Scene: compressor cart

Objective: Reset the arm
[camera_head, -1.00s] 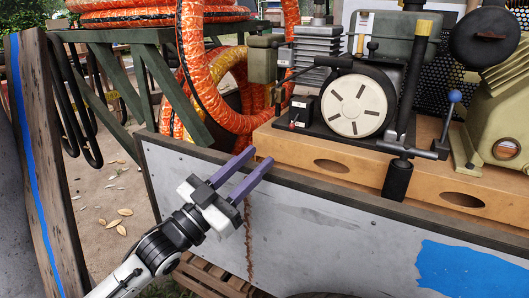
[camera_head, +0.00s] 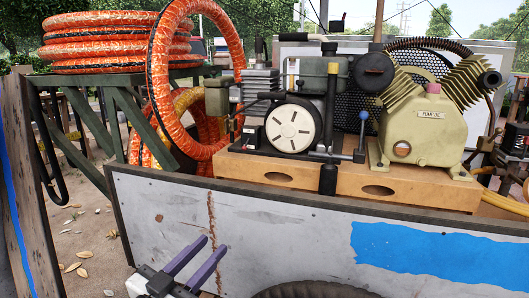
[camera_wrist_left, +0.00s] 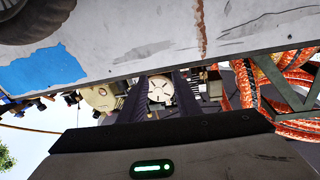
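My left gripper (camera_head: 214,243) is low in the head view, in front of the cart's grey side panel (camera_head: 270,235). Its two purple fingers are parallel, apart and empty, and point up and to the right. In the left wrist view the picture is upside down, and the dark fingers of the left gripper (camera_wrist_left: 161,78) stand apart with the white flywheel (camera_wrist_left: 160,91) seen between them. My right gripper is in neither view.
The compressor (camera_head: 428,125) and a flywheel (camera_head: 293,128) sit on a wooden base (camera_head: 300,172) behind the panel. Orange hose coils (camera_head: 120,45) lie on a green frame (camera_head: 125,98) at the left. A wooden post (camera_head: 22,190) stands far left. A blue patch (camera_head: 430,252) marks the panel.

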